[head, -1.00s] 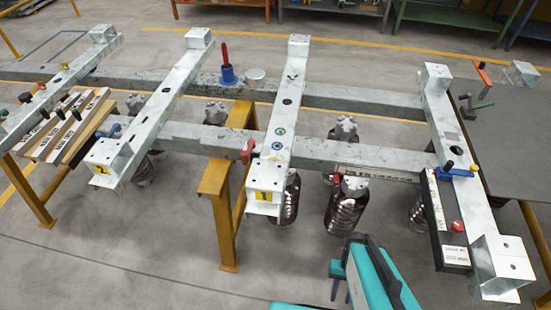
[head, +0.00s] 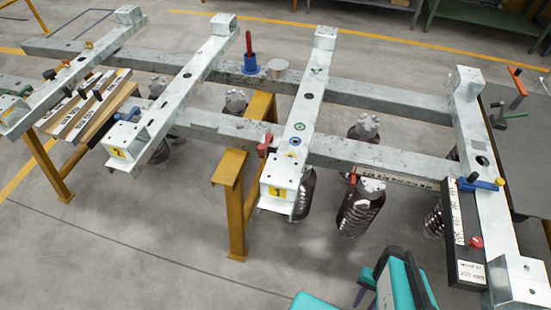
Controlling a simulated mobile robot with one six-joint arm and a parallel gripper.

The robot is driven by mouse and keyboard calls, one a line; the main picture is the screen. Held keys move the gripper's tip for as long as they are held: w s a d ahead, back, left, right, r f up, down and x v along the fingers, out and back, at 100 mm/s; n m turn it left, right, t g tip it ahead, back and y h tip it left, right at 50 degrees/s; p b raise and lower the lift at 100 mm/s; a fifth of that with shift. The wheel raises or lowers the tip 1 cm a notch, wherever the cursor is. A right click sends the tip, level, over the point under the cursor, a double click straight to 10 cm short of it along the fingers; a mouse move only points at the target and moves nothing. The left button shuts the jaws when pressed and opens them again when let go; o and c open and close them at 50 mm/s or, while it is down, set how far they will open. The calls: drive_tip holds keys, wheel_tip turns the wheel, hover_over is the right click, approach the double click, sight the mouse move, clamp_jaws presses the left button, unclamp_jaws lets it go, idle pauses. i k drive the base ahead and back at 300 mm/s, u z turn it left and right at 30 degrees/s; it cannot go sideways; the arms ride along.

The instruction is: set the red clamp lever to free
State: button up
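A red clamp lever (head: 265,145) sits on the left side of the crossbeam (head: 309,104) marked 1, near the front rail. A second small red lever (head: 353,181) shows at the front rail, right of that crossbeam. A red upright handle (head: 249,42) stands in a blue base on the rear rail. I cannot tell from the picture which one the task means, or their exact settings. Teal and dark parts of my arm show at the bottom. A small dark prong (head: 361,296) there may be my gripper. Its fingers are mostly hidden, and it is apart from the levers.
Yellow trestles (head: 236,185) carry the frame. Dark ribbed cylinders (head: 360,209) hang below the front rail. A black panel (head: 463,225) with a red button (head: 476,242) and a blue lever (head: 487,184) are at the right. The floor at front left is clear.

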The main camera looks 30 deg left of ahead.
sight(262, 149)
drive_tip(key=z, duration=0.25)
drive_tip(key=k, duration=1.35)
drive_tip(key=u, duration=1.25)
drive_tip(key=i, duration=0.8)
drive_tip(key=z, duration=0.15)
